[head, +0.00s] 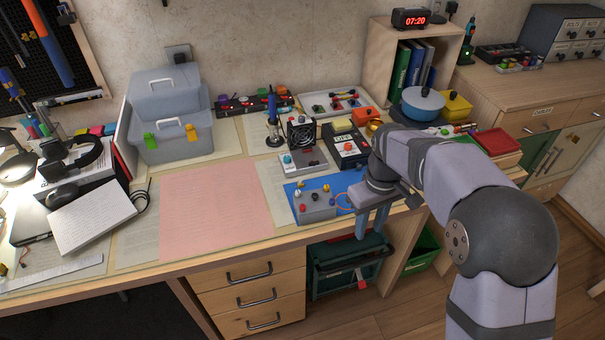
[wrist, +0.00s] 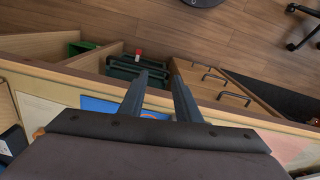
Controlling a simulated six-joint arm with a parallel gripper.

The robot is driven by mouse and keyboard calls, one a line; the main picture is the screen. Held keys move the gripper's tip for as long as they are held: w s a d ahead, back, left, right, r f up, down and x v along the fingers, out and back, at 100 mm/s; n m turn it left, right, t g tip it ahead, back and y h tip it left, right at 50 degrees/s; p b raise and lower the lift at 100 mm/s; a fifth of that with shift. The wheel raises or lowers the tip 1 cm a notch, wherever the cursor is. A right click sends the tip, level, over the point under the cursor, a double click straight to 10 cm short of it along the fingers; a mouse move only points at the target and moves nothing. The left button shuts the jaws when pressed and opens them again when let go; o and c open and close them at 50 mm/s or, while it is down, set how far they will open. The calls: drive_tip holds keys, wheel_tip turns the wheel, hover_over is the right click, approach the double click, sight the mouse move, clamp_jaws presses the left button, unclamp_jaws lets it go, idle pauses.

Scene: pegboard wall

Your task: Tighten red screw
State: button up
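A grey block (head: 315,206) with several small coloured heads on top sits on a blue mat (head: 338,180) near the desk's front edge. Part of the blue mat shows behind the left finger; the red screw is not seen there.
A pink sheet (head: 212,208) lies left of the mat. Behind the mat stand a grey device (head: 303,162), a black meter (head: 347,146) and a soldering iron stand (head: 273,130). An orange ring (head: 343,201) lies by the block. Drawers (head: 250,290) and a green toolbox (head: 340,268) are below.

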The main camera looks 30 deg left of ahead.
drive_tip(key=a+r+n+p, duration=0.3)
drive_tip(key=a+r+p, duration=0.4)
drive_tip(key=a, duration=0.3)
wheel_tip(320, 180, up, 3)
drive_tip(key=n+p, duration=0.2)
drive_tip(key=p, duration=0.2)
hover_over(303, 206)
drive_tip(key=shift+f+p, duration=1)
drive_tip(key=shift+f, duration=2.65)
drive_tip(key=shift+c, duration=0.2)
clamp_jaws()
